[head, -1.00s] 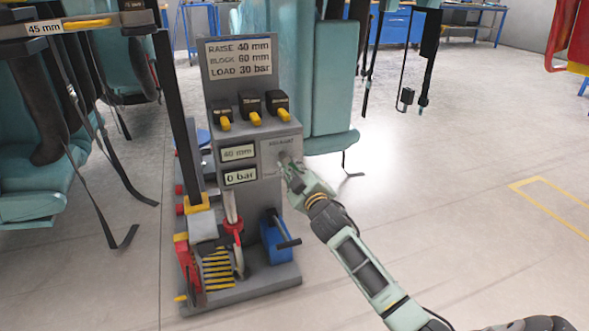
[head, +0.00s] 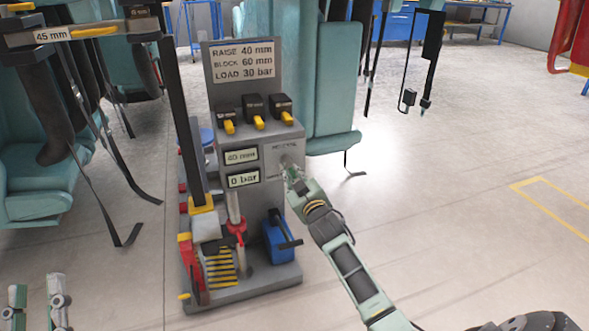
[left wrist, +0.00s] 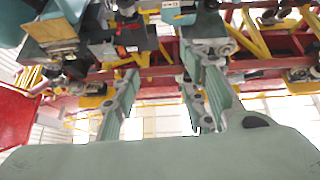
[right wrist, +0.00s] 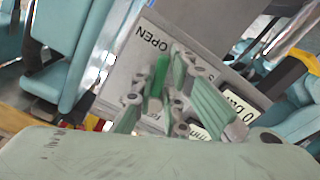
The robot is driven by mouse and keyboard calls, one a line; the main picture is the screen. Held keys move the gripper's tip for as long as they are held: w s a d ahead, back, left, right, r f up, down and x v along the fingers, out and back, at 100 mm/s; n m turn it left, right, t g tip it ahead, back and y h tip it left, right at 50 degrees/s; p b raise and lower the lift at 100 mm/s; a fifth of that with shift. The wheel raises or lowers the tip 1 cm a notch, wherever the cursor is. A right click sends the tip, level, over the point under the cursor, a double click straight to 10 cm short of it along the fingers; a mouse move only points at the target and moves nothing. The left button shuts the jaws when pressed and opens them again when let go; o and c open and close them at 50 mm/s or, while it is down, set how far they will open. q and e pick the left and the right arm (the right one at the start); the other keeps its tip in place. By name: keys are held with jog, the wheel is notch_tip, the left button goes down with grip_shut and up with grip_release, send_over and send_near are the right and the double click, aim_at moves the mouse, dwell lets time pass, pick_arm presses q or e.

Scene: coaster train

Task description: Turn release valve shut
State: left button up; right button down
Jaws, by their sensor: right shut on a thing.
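The release valve sits on the light panel (head: 283,150) on the right of the grey console's front. Its handle is mostly hidden by my right gripper (head: 291,171), which is shut on it. In the right wrist view, the fingers (right wrist: 168,88) close in against the panel, with the word OPEN (right wrist: 150,38) beside them. My left gripper (head: 38,303) shows at the bottom left of the head view. Its fingers are apart and empty in the left wrist view (left wrist: 160,95).
Several yellow-handled black switches (head: 256,112) stand above. A blue pump box (head: 277,240) is below. Teal seats (head: 35,170) hang at left. The floor at right (head: 450,200) is clear.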

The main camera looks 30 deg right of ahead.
jog(key=m+p, duration=0.2)
jog(key=shift+r+m, duration=0.25)
jog(key=shift+m, duration=0.15)
pick_arm(q)
notch_tip(320, 180, down, 18)
jog(key=a+g+y+p, duration=0.2)
jog(key=g+y, duration=0.2)
jog(key=g, duration=0.6)
jog(key=s+a+f+g+y+p, duration=0.1)
jog(key=s+a+f+g+p, duration=0.1)
jog(key=s, duration=0.5)
jog(key=s+a+f+n+g+y+p, duration=0.1)
jog(key=s+a+f+g+p, duration=0.2)
jog(key=s+f+g, duration=0.3)
jog(key=shift+s+a+f+g, duration=0.35)
jog(key=shift+s+a+g, duration=0.05)
jog(key=shift+s+g, duration=0.7)
pick_arm(e)
jog(key=shift+w+a+m, duration=0.1)
jog(key=shift+a+m, duration=0.4)
jog(key=shift+m, duration=1.45)
jog(key=shift+w+a+m, duration=0.1)
jog(key=shift+a+m, duration=0.45)
jog(key=shift+m, duration=1.35)
jog(key=shift+w+a+m, duration=0.1)
jog(key=shift+a+m, duration=0.4)
jog(key=shift+m, duration=1.45)
